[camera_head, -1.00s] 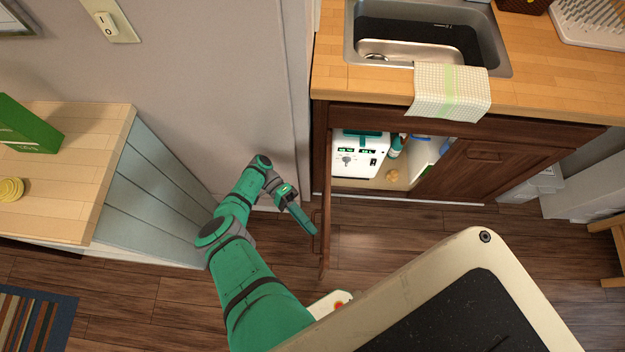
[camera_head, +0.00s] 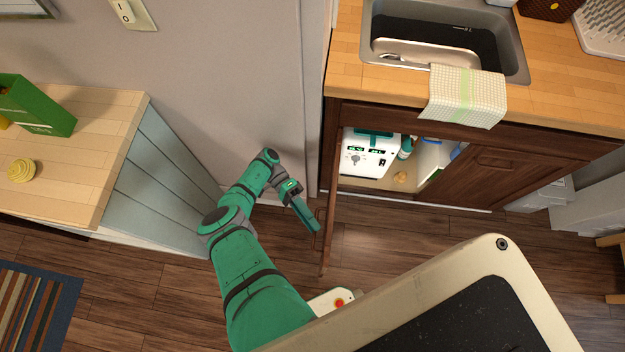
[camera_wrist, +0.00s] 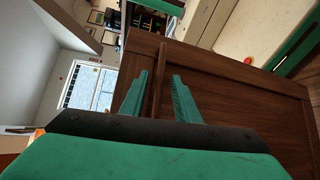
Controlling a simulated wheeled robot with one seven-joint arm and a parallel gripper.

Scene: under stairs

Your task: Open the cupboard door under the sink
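The dark wooden cupboard door (camera_head: 331,215) under the sink (camera_head: 445,40) stands wide open, seen nearly edge-on, and sticks out into the room. My gripper (camera_head: 314,225) is at the left, outer side of the door, near its free edge. In the wrist view the door's brown panel (camera_wrist: 240,95) fills the right half. A thin brown upright bar, seemingly the door handle (camera_wrist: 158,85), shows between the two green fingers of my gripper (camera_wrist: 160,76). The fingers stand apart, with gaps beside the bar. Whether either finger touches it is unclear.
The open cupboard shows a white box-shaped device (camera_head: 368,158) and bottles (camera_head: 407,147). A second door (camera_head: 490,170) to the right is closed. A side cabinet (camera_head: 160,190) and the wall flank my arm on the left. Bare wooden floor (camera_head: 400,230) lies before the cupboard.

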